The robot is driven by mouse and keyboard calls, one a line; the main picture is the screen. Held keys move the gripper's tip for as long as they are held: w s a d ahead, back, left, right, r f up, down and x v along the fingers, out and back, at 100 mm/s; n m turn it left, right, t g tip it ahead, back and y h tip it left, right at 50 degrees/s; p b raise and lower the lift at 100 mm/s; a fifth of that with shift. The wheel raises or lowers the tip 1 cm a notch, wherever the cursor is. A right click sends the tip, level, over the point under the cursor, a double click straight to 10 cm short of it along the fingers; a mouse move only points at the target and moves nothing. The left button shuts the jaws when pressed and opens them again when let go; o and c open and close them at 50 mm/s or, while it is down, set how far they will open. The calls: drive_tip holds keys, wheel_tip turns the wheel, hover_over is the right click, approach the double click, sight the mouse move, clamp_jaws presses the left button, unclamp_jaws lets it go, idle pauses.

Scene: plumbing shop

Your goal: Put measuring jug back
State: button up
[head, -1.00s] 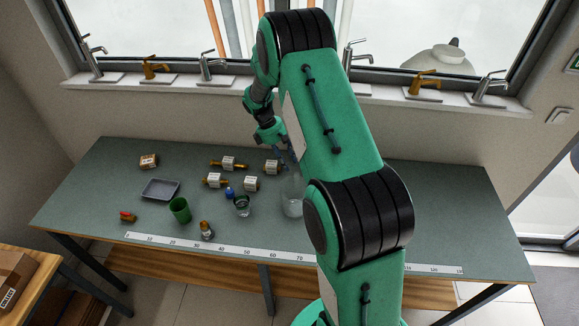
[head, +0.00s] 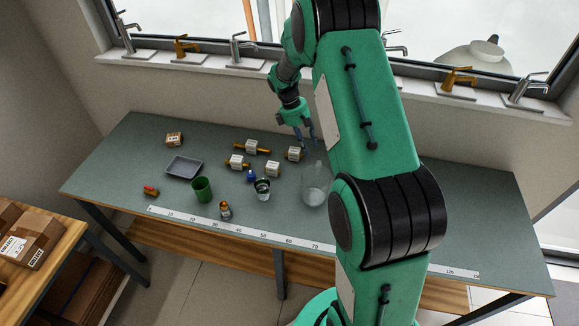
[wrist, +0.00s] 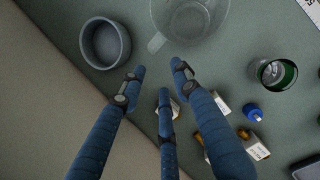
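The measuring jug (head: 315,187) is clear and stands on the grey-green workbench (head: 430,215), right of the small boxed parts and partly beside my arm in the head view. In the wrist view the jug (wrist: 192,22) is at the top, cut off by the frame edge, with its handle (wrist: 157,42) pointing toward my fingers. My gripper (head: 307,142) is near the jug on its window side. In the wrist view my gripper (wrist: 160,75) has its three blue fingers spread, with nothing between them. The handle lies just beyond the fingertips, apparently apart from them.
A grey round bowl (wrist: 105,43) stands left of the jug in the wrist view. Left of the jug are white-labelled parts (head: 273,168), a glass (head: 262,189), a green cup (head: 202,189) and a grey tray (head: 184,167). A ruler strip (head: 270,236) runs along the front.

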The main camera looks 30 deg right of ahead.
drive_tip(key=s+a+r+m+t, duration=0.1)
drive_tip(key=s+a+r, duration=0.3)
drive_tip(key=r, duration=0.5)
drive_tip(key=s+a+r+m+t, duration=0.2)
drive_tip(key=s+a+r, duration=0.1)
drive_tip(key=a+r, duration=0.45)
drive_tip(key=s+a+r+m+t, duration=0.1)
drive_tip(key=s+a+r, duration=0.3)
drive_tip(key=r, duration=0.5)
drive_tip(key=s+a+r+m+t+y, duration=0.1)
drive_tip(key=s+a+r+m+t, duration=0.1)
drive_tip(key=s+a+r, duration=0.2)
drive_tip(key=s+a+r+m+t+y, duration=0.1)
drive_tip(key=s+a+r, duration=0.3)
drive_tip(key=s+a, duration=0.6)
drive_tip(key=s+t, duration=0.1)
drive_tip(key=s, duration=0.6)
drive_tip(key=shift+s+a+m+t+y, duration=0.15)
drive_tip(key=shift+m+t+y, duration=0.15)
drive_tip(key=shift+m+t, duration=0.1)
wheel_tip(320, 180, down, 10)
drive_tip(key=b, duration=1)
